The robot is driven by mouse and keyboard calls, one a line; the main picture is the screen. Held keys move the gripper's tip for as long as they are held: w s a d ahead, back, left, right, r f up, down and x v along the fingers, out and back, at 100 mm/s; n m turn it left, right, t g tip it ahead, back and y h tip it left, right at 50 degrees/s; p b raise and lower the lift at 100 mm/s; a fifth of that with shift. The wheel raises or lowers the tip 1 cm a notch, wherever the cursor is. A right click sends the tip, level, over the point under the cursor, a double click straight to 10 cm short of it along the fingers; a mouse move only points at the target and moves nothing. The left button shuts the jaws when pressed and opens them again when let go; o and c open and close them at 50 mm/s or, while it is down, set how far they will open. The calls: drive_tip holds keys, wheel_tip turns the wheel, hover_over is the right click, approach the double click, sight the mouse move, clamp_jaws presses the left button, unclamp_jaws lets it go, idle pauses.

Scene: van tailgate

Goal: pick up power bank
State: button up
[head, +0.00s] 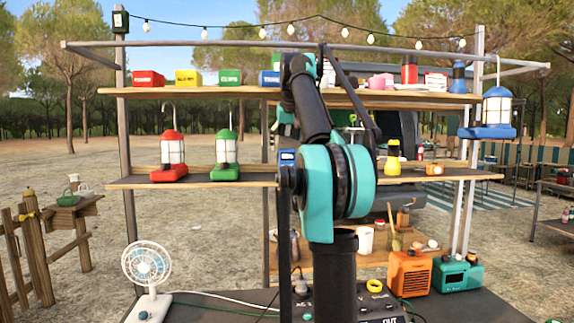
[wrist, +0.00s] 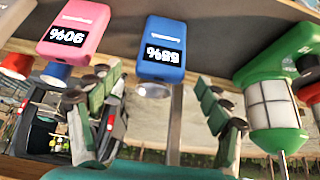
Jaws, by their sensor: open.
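Two power banks stand on the middle shelf, shown upside down in the wrist view: a pink one (wrist: 75,27) at the upper left, with a display reading 90%, and a blue one (wrist: 163,50) at the upper centre, its percent display hard to read. The blue one also shows in the head view (head: 287,157), partly covered by my arm; the pink one is hidden there. My gripper (wrist: 160,115) is open and empty in the wrist view, its green-padded fingers spread to either side below the blue power bank. Neither finger appears to touch it.
A green lantern (wrist: 273,92) stands beside the blue power bank, close to one finger; it is also on the middle shelf (head: 228,152) in the head view. A red lantern (head: 172,154) is farther left. The upper shelf (head: 240,92) runs above.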

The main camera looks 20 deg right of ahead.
sight(287, 163)
drive_tip(key=shift+x, duration=1.85)
drive_tip(key=c, duration=1.4)
drive_tip(key=shift+r, duration=0.1)
